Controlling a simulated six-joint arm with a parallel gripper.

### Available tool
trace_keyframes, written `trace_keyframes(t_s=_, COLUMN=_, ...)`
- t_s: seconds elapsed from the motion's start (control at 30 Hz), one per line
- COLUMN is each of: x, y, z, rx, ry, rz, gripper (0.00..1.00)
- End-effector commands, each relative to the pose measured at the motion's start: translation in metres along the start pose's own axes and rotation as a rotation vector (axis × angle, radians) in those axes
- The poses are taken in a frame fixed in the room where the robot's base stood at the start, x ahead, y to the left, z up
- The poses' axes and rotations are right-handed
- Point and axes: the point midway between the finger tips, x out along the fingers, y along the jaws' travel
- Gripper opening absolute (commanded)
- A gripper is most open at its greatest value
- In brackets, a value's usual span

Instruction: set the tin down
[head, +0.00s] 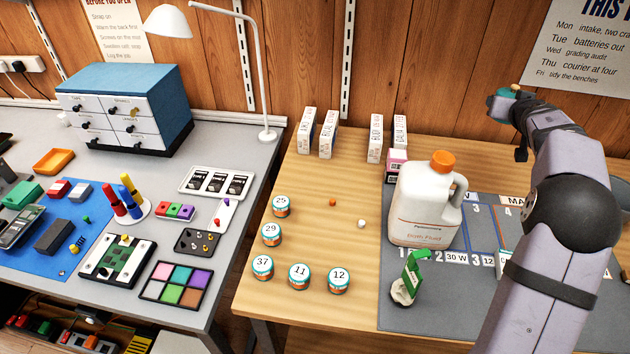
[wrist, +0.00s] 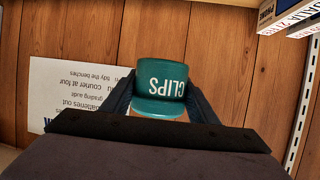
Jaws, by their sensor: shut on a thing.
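A teal tin lettered CLIPS (wrist: 162,80) sits between the two dark fingers of my gripper (wrist: 160,95) in the wrist view. The lettering reads upside down there. My gripper is shut on the tin's sides. In the head view my gripper (head: 511,100) is raised at the upper right, in front of the wooden wall, and a small part of the teal tin (head: 506,92) shows at its end. The tin is in the air, well clear of the table. My arm covers part of the right side of the table.
A large white jug (head: 420,215) with an orange cap stands on the grey mat (head: 440,300). A green-and-white object (head: 413,270) is in front of it. Several numbered tins, one marked 11 (head: 299,276), stand on the wooden table (head: 330,240). White boxes (head: 328,134) line its back.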

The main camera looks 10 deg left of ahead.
Motion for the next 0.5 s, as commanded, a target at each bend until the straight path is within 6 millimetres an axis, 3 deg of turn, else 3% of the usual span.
trace_keyframes(t_s=0.5, x=-0.026, y=0.001, z=-0.064, rx=0.000, ry=0.004, rz=0.002, gripper=0.25)
